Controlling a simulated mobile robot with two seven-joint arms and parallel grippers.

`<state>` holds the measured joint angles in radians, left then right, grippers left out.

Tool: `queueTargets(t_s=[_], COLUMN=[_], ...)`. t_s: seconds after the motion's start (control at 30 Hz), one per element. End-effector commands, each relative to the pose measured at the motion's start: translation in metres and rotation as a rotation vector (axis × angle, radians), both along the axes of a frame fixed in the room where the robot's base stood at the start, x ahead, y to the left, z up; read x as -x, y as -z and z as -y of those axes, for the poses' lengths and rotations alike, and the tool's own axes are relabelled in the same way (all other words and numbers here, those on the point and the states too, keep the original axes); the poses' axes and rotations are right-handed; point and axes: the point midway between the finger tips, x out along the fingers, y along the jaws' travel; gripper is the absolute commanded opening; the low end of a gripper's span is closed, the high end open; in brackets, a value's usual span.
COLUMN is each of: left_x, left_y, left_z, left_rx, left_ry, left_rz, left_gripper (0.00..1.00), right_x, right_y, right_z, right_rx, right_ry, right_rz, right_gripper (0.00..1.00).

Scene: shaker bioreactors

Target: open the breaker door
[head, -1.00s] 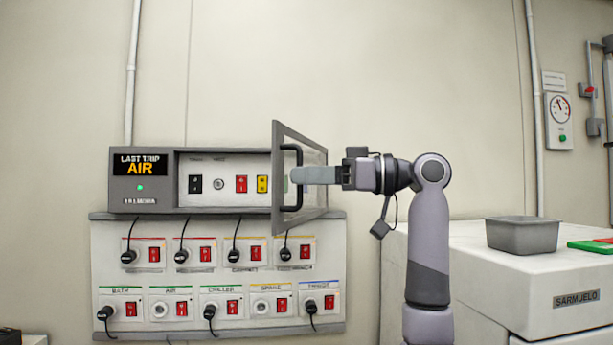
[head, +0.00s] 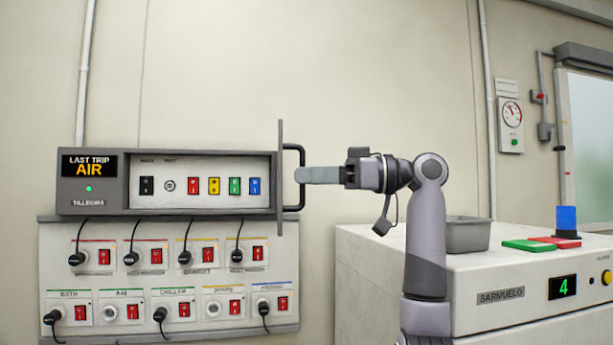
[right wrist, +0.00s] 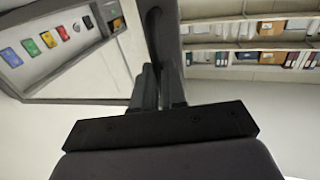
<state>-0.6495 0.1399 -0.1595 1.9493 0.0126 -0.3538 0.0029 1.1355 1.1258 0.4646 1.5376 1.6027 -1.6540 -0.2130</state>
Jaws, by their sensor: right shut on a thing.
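The breaker door (head: 280,170) is a grey framed panel hinged at the right end of the breaker box (head: 97,200). It stands out from the box and shows nearly edge-on in the head view. Its black bar handle (head: 301,160) is on the side facing right. My right gripper (head: 300,175) is shut on the handle, which also shows between the fingers in the right wrist view (right wrist: 152,40). Inside the box is a row with a black switch, a round knob and red, yellow, green and blue switches (head: 233,186). My left gripper is not in view.
Below the box is a panel (head: 170,290) with several plugs, cords and red switches. To the right a white machine (head: 400,262) carries a grey tray (head: 467,235), a green block (head: 527,245) and a red one (head: 556,242). Bare wall lies behind my right arm.

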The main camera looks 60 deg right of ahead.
Motion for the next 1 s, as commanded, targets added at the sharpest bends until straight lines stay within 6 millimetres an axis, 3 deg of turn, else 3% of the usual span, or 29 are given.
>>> queueTargets(t_s=[0.47,0.5,0.57,1.0], left_x=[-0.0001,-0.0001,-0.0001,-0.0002], left_y=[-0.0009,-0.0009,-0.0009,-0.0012], left_z=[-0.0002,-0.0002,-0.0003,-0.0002], left_rx=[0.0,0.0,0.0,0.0], left_ry=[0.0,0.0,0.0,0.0], left_rz=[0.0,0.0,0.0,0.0], left_gripper=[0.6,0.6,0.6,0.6], right_x=[0.0008,0.0008,0.0007,0.0003], right_y=[-0.0044,-0.0044,-0.0041,-0.0037], right_z=[0.0071,0.0071,0.0068,0.0042], right_rx=[-0.013,-0.013,-0.012,-0.007], right_ry=[0.019,0.019,0.017,0.011], right_rz=[0.014,0.014,0.012,0.008], right_gripper=[0.0,0.18,0.37,0.37])
